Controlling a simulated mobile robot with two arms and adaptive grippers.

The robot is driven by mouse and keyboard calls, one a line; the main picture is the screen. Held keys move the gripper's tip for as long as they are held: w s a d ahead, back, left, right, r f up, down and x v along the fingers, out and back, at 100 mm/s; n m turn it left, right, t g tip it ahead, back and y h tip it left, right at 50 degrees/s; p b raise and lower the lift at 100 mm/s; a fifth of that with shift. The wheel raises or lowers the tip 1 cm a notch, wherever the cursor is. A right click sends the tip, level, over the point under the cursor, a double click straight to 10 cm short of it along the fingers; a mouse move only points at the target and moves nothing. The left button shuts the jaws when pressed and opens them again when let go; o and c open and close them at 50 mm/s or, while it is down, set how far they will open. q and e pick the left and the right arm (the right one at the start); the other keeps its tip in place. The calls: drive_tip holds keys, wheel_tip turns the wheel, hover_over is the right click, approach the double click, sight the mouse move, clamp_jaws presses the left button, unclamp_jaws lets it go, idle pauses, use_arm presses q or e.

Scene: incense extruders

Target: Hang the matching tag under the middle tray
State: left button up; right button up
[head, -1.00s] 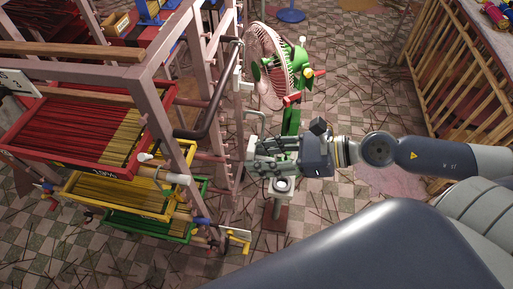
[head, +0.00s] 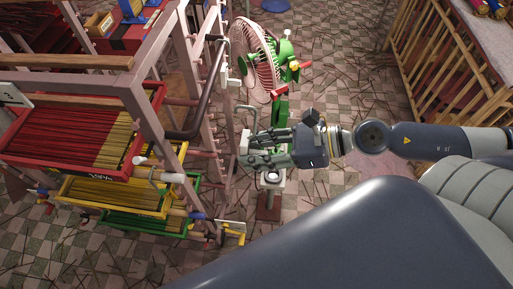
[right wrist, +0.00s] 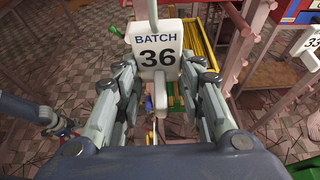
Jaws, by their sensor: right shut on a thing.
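My right gripper (head: 254,148) is shut on a white tag (head: 244,141), to the right of the rack. In the right wrist view, the tag (right wrist: 156,50) reads "BATCH 36"; its stem is between the fingers (right wrist: 160,84) and a pale hook rises from its top. The middle tray (head: 110,198) is yellow and holds thin sticks, below a red tray (head: 113,172) and above a green tray (head: 147,228). The yellow tray also shows behind the tag in the right wrist view (right wrist: 193,22). The tag is apart from the trays.
The pink rack frame (head: 151,100) stands between my gripper and the trays. A green and pink fan (head: 256,62) stands behind my gripper. Another tag (right wrist: 312,44) hangs at right in the wrist view. A wooden slatted frame (head: 440,70) is at right. Sticks litter the floor.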

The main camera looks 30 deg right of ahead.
sight(267, 152)
drive_tip(key=shift+s+d+r+p, duration=0.2)
drive_tip(key=shift+d+p, duration=0.2)
drive_tip(key=shift+p, duration=0.2)
drive_tip(key=shift+s+d+p, duration=0.7)
drive_tip(key=shift+d+p, duration=0.1)
drive_tip(key=shift+d, duration=0.15)
use_arm(q)
drive_tip(key=shift+r+p, duration=0.7)
drive_tip(key=shift+r, duration=1.5)
use_arm(e)
drive_tip(key=shift+s+d+f, duration=0.1)
drive_tip(key=shift+s+d, duration=0.45)
drive_tip(key=shift+d, duration=0.25)
drive_tip(key=shift+s+d, duration=0.55)
drive_tip(key=shift+d, duration=0.25)
drive_tip(key=shift+s+d+f, duration=0.1)
drive_tip(key=shift+s+d, duration=0.45)
drive_tip(key=shift+d, duration=0.25)
use_arm(q)
drive_tip(key=shift+f+b, duration=0.9)
drive_tip(key=shift+c, duration=0.2)
use_arm(e)
drive_tip(key=w+a+r, duration=0.5)
drive_tip(key=w+r, duration=0.2)
drive_tip(key=w, duration=0.3)
